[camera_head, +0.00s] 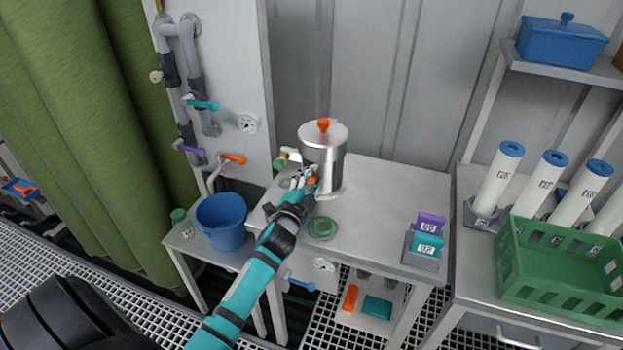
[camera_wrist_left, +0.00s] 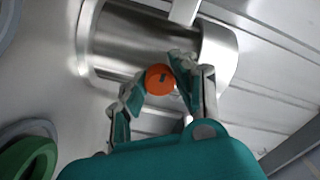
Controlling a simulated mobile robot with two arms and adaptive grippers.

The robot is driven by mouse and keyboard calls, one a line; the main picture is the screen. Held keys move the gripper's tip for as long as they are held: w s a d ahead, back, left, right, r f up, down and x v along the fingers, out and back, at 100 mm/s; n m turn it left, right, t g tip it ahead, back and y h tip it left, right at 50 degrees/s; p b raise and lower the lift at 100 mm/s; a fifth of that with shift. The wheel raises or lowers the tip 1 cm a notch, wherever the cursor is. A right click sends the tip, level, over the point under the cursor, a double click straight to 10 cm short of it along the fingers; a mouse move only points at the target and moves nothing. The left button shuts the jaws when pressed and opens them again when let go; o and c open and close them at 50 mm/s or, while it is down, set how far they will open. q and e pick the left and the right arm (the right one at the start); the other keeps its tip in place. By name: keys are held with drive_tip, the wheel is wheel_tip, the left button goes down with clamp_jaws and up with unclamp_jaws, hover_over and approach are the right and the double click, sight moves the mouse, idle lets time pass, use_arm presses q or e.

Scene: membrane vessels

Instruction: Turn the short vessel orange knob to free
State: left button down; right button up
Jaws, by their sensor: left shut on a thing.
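The short vessel (camera_head: 323,152) is a shiny metal cylinder standing upright on the white table, with a lid and an orange lid knob (camera_head: 323,125) on top. A second orange knob (camera_head: 313,181) sits low on its front side; it shows in the left wrist view (camera_wrist_left: 159,80) as a round orange disc with a small dark mark. My left gripper (camera_head: 308,177) reaches the vessel's front. In the left wrist view its fingers (camera_wrist_left: 160,88) stand on both sides of the orange knob, closed on it. My right gripper is not in view.
A green ring-shaped part (camera_head: 322,228) lies on the table before the vessel. A blue bucket (camera_head: 222,221) stands left on a lower stand. Purple and teal labelled blocks (camera_head: 428,243) sit at the table's right. A green crate (camera_head: 560,265) and white tubes (camera_head: 498,178) are farther right.

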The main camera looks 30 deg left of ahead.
use_arm(q)
drive_tip(key=shift+f, duration=0.1)
idle(0.4)
drive_tip(key=c, duration=1)
unclamp_jaws()
drive_tip(key=v, duration=1.2)
